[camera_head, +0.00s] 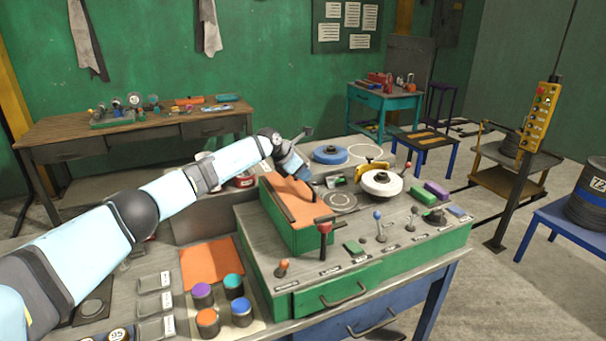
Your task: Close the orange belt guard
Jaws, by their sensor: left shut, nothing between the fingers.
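The orange belt guard (297,205) is a flat orange panel on top of the green machine housing (307,240), with dark strips along its edges. It lies roughly level, and I cannot tell exactly how far it covers the opening. The gripper hides part of the guard's far edge. My right gripper is not in view.
Right of the guard are a round dark plate (341,201), a white wheel (381,186) and a blue disc (331,154). Upright levers, including a red-knobbed one (324,236), line the front. Coloured jars and an orange mat (206,264) lie front left.

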